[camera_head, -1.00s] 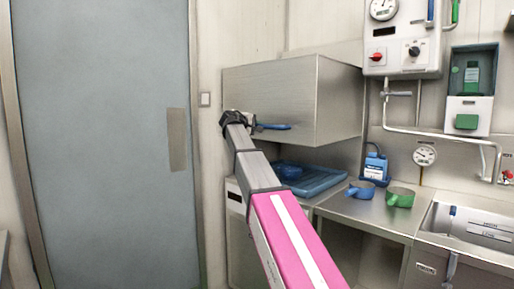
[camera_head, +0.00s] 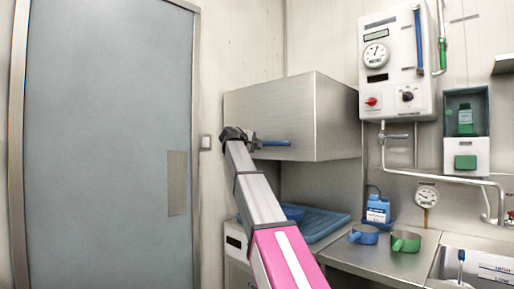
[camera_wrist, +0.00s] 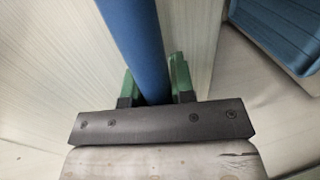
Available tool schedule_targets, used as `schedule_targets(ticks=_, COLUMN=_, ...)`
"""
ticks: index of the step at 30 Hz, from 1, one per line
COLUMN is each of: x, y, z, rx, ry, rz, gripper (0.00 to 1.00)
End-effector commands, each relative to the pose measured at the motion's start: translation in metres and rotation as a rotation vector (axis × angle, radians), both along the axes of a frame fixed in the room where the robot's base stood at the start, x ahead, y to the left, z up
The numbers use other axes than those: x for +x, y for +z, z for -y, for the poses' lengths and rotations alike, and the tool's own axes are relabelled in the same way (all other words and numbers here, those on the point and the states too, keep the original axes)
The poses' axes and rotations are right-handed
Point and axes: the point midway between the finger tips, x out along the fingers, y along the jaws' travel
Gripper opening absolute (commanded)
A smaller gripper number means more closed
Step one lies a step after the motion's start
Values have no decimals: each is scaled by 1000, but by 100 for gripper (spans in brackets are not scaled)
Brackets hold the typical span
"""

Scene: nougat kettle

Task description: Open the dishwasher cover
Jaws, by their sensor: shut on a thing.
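The dishwasher cover (camera_head: 300,112) is a box-shaped brushed-metal hood in the middle of the head view. It stands raised, with a gap between its lower edge and the blue rack below. A blue bar handle (camera_head: 276,143) runs along the lower part of its front. My gripper (camera_head: 240,137) is at the left part of this handle. In the wrist view, the green fingers of my gripper (camera_wrist: 155,82) are on both sides of the blue handle (camera_wrist: 132,35) and shut on it. The handle's far end is cut off in the wrist view.
A blue rack (camera_head: 322,226) lies under the cover. A blue mug (camera_head: 363,235), a green mug (camera_head: 405,242) and a blue bottle (camera_head: 377,210) stand on the counter at right, beside a sink (camera_head: 480,268). A grey door (camera_head: 110,130) fills the left.

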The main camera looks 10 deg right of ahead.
Motion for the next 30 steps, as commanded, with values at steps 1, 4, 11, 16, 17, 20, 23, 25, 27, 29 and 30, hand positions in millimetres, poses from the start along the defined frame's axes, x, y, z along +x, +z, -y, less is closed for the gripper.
schedule_targets(ticks=1, x=0, y=-1, z=0, rx=2, ry=0, rz=-1, gripper=0)
schedule_targets(ticks=4, x=0, y=-1, z=0, rx=2, ry=0, rz=-1, gripper=48)
schedule_targets(ticks=11, x=0, y=-1, z=0, rx=2, ry=0, rz=-1, gripper=48)
schedule_targets(ticks=16, x=-6, y=1, z=-7, rx=1, ry=1, rz=0, gripper=48)
schedule_targets(ticks=17, x=-8, y=1, z=-10, rx=1, ry=1, rz=0, gripper=48)
schedule_targets(ticks=20, x=-18, y=4, z=-23, rx=1, ry=3, rz=1, gripper=48)
schedule_targets(ticks=23, x=-29, y=8, z=-39, rx=2, ry=3, rz=1, gripper=48)
schedule_targets(ticks=25, x=-36, y=10, z=-50, rx=1, ry=3, rz=0, gripper=48)
schedule_targets(ticks=27, x=-43, y=13, z=-59, rx=1, ry=2, rz=0, gripper=48)
schedule_targets(ticks=29, x=-49, y=15, z=-67, rx=1, ry=3, rz=0, gripper=48)
schedule_targets(ticks=30, x=-52, y=16, z=-71, rx=1, ry=2, rz=0, gripper=48)
